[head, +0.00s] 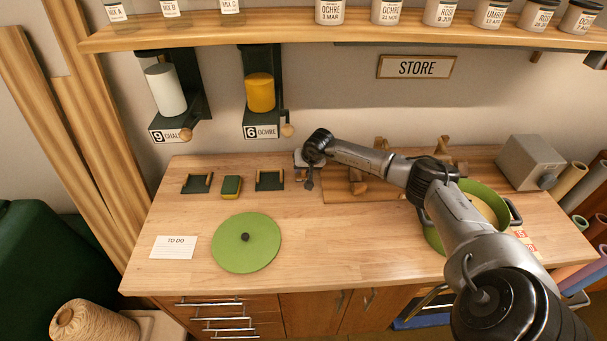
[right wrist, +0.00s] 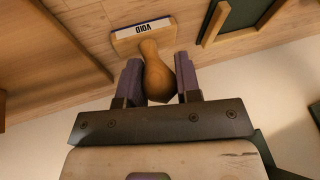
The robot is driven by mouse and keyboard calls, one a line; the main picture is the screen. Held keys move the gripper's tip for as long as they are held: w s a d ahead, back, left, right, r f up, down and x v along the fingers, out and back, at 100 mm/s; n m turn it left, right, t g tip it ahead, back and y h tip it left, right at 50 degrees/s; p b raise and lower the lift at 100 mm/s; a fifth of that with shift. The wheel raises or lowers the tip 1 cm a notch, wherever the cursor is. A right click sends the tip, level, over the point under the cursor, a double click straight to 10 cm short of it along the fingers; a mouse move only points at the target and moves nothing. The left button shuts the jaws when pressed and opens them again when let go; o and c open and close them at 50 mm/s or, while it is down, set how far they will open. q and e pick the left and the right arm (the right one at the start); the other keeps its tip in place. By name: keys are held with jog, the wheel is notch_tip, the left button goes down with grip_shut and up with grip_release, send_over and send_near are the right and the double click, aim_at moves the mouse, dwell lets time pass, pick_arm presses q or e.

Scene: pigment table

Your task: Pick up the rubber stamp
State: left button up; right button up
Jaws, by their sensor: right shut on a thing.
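The rubber stamp (right wrist: 158,72) has a rounded wooden handle and a wooden block with a label reading VOID. It shows in the right wrist view, between the two fingers. My right gripper (right wrist: 160,82) is shut on its handle. In the head view my right gripper (head: 303,170) is over the back of the table, just right of a green holder; the stamp cannot be made out clearly there. I cannot tell whether the stamp's block touches the surface beneath. My left gripper is not in view.
Two dark green holders (head: 269,180) (head: 197,183) and a green-yellow block (head: 231,187) sit at the back left. A wooden board (head: 345,193) with wooden pieces lies right of the gripper. A green lid (head: 246,243) lies in front; a green pot (head: 433,236) stands behind my right arm.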

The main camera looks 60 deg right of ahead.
jog(key=shift+r, duration=0.5)
notch_tip(320, 180, up, 3)
jog(key=shift+s+d+r, duration=0.1)
jog(key=shift+s+r, duration=0.05)
jog(key=shift+r, duration=0.05)
jog(key=s+d+r, duration=0.1)
jog(key=s+r, duration=0.5)
jog(key=s, duration=0.5)
jog(key=shift+d+r, duration=0.3)
jog(key=shift+s, duration=0.1)
